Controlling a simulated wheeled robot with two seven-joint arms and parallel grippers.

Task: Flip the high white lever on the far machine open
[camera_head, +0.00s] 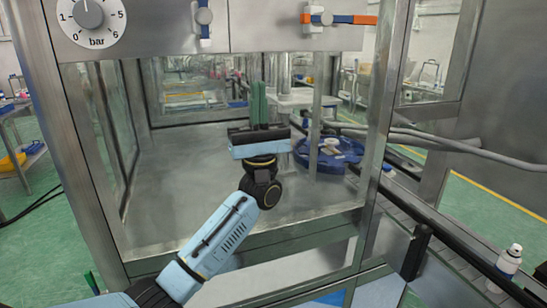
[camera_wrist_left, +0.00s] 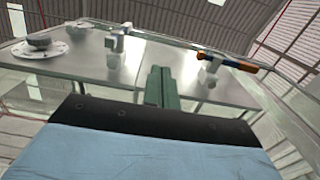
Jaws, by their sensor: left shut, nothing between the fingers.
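A white lever (camera_head: 204,16) stands upright on the metal panel at the top of the machine, cut off by the upper picture edge. It also shows in the left wrist view (camera_wrist_left: 117,44), ahead and left of the fingers. To its right is a second lever (camera_head: 338,19), with a blue and orange handle lying level; it also shows in the left wrist view (camera_wrist_left: 228,61). My left gripper (camera_head: 259,92) is shut and empty, its green fingers pointing up below the panel. In the left wrist view the fingertips (camera_wrist_left: 158,74) appear between the two levers and apart from both. My right gripper is not in view.
A pressure dial (camera_head: 91,15) marked bar sits at the panel's left end. Metal posts frame the cabinet opening around my left arm. A blue round turntable (camera_head: 330,152) is inside at right. A spray can (camera_head: 508,262) stands at the far right.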

